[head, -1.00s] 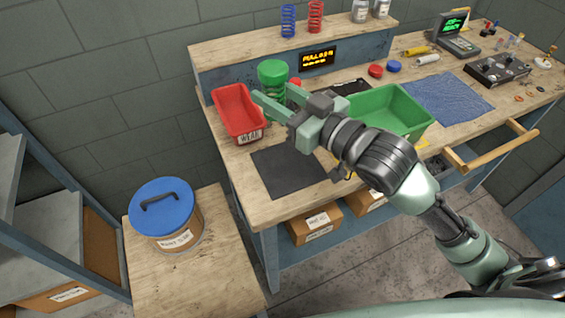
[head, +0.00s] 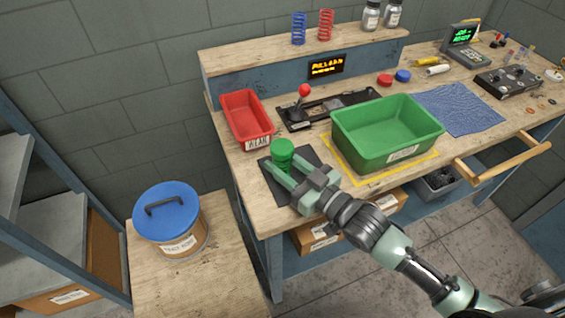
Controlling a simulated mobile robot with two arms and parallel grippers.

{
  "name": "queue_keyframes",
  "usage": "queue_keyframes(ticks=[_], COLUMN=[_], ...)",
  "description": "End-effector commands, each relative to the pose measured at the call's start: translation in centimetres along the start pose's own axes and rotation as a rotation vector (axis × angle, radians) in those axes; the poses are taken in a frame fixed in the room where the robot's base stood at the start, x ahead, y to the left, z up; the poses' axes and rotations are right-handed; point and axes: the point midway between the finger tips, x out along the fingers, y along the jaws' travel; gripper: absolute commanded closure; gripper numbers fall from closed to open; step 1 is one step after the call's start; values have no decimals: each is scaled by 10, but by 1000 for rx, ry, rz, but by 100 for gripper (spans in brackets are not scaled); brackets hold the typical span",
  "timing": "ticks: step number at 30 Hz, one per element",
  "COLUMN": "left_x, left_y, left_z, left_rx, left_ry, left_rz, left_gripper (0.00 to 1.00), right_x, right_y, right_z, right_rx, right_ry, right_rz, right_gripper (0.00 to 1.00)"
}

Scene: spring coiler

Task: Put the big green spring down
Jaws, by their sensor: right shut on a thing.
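The big green spring (head: 283,152) stands roughly upright over the dark mat (head: 268,190) near the bench's front left. My right gripper (head: 281,175) is shut on the spring, with a finger on either side of it. The spring's lower part is hidden by the fingers, so I cannot tell whether its base touches the mat. My left gripper is not in view.
A red bin (head: 247,118) labelled WEAR lies behind the mat. A green bin (head: 386,134) on a yellow-edged area stands to the right. A black fixture with a red-knobbed lever (head: 304,92) is behind. The bench's front edge is close.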

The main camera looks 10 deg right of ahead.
Motion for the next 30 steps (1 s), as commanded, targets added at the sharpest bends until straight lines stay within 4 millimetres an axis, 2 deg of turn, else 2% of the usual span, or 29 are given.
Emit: queue_keyframes(ticks=[11,12,14,25,30], left_x=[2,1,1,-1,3], left_y=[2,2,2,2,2], left_z=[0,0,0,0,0], left_rx=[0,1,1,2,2], left_ry=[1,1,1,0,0], left_rz=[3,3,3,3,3], left_gripper=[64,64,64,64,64], right_x=[0,0,0,0,-23], right_y=[0,0,0,0,0], right_z=[4,4,4,-1,3], right_rx=[-1,-1,-1,-1,0], right_ry=[2,1,1,1,-3], right_rz=[0,0,0,0,0], right_gripper=[100,55,41,41,41])
